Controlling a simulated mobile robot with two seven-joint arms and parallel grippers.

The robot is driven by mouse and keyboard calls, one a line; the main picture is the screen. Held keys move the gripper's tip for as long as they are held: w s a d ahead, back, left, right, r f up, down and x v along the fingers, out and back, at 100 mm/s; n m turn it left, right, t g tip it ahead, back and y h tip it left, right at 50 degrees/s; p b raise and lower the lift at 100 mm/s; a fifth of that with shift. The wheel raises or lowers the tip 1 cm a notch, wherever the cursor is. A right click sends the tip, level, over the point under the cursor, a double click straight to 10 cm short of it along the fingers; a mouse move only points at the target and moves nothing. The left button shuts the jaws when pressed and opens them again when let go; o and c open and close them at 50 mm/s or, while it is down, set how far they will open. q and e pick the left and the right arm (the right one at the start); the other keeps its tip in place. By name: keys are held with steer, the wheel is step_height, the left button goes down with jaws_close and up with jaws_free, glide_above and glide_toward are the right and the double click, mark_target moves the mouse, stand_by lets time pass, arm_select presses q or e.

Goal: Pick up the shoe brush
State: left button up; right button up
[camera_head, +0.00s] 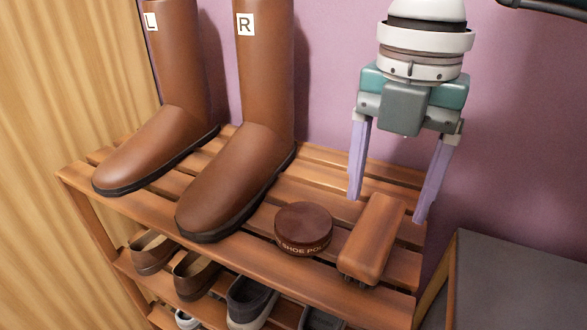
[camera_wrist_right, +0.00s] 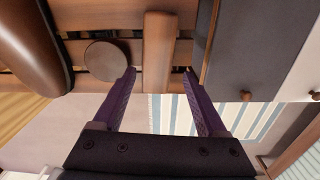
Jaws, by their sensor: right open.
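The shoe brush (camera_head: 372,240) is a brown wooden block lying on the top shelf of the slatted rack, near its right end. My right gripper (camera_head: 388,208) is open above and behind the brush, fingers pointing down, one finger to each side of it in the picture. In the right wrist view the brush (camera_wrist_right: 158,52) lies ahead of the gap between the two purple fingertips (camera_wrist_right: 160,72). The fingers hold nothing. My left gripper is not in view.
A round shoe polish tin (camera_head: 303,229) sits just left of the brush. Tall brown boots (camera_head: 240,180) stand further left. Shoes (camera_head: 195,272) fill the lower shelf of the rack (camera_head: 100,208). A purple wall is behind; a grey-topped piece (camera_head: 515,265) stands at the right.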

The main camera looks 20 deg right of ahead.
mark_target(374, 230)
steer(key=f, duration=0.3)
steer(key=f+b, duration=0.1)
steer(key=f, duration=0.3)
steer(key=shift+w+a, duration=0.1)
steer(key=shift+a, duration=0.1)
steer(key=shift+r, duration=0.1)
jaws_close()
steer(key=shift+r, duration=0.1)
steer(key=shift+r, duration=0.25)
step_height(374, 230, up, 19)
steer(key=p, duration=0.3)
steer(key=shift+r+p, duration=0.15)
steer(key=shift+p, duration=0.15)
